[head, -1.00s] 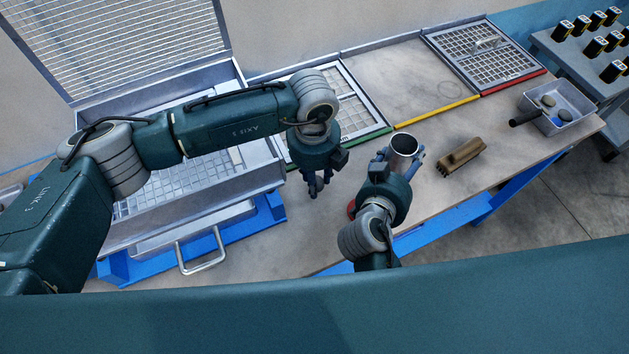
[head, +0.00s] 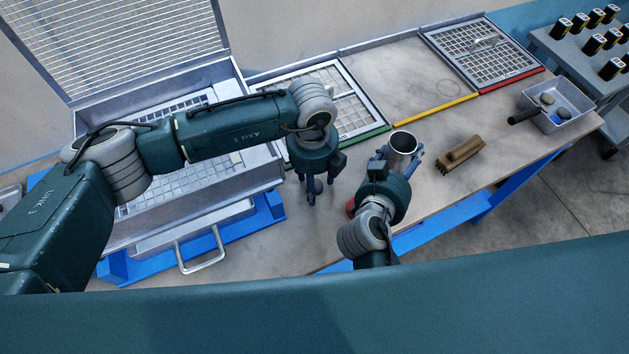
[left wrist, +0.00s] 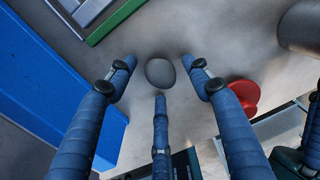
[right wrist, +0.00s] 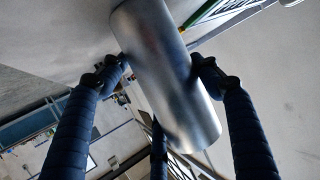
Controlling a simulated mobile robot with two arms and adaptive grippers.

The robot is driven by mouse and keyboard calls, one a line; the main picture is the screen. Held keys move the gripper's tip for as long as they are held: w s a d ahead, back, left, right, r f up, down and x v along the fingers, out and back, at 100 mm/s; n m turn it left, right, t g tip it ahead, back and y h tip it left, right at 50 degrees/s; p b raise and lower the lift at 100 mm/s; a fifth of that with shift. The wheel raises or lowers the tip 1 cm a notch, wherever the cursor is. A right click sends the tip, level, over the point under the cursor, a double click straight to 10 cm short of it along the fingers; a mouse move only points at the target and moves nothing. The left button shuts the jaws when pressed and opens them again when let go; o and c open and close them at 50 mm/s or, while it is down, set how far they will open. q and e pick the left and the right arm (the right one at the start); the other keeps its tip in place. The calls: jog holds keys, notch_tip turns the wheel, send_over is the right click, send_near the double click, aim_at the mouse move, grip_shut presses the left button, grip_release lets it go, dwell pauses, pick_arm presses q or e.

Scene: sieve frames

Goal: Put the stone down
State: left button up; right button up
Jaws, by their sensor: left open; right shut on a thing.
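A smooth grey stone (left wrist: 160,73) shows in the left wrist view, below the spread fingertips of my left gripper (left wrist: 162,78). It seems to lie on the worktop, with no finger visibly closed on it. In the head view the stone (head: 316,186) is partly hidden between the fingers of my left gripper (head: 313,190), which is open near the front of the worktop. My right gripper (head: 400,158) is shut on a metal cup (head: 403,143). The cup (right wrist: 168,75) fills the middle of the right wrist view, between the fingers.
A red object (left wrist: 245,96) lies right of the stone. A wooden brush (head: 460,154) lies right of the cup. A green-edged sieve frame (head: 365,108) and a red-edged one (head: 480,55) lie behind. A grey tray (head: 565,121) holding stones stands at the right end.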

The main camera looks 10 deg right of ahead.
pick_arm(q)
notch_tip(320, 180, up, 11)
jog(key=shift+o, duration=0.2)
jog(key=shift+a+r, duration=0.15)
jog(key=shift+r, duration=0.1)
send_over(317, 186)
jog(key=shift+n, duration=0.4)
notch_tip(317, 186, down, 6)
jog(key=shift+f, duration=0.15)
jog(key=shift+w+a+f, duration=0.1)
jog(key=shift+w+f, duration=0.05)
jog(key=shift+f, duration=1.25)
jog(key=shift+w+a+f, duration=0.1)
jog(key=shift+f, duration=1.3)
jog(key=c, duration=1.3)
jog(key=shift+r, duration=0.1)
notch_tip(317, 186, up, 10)
jog(key=shift+f, duration=0.1)
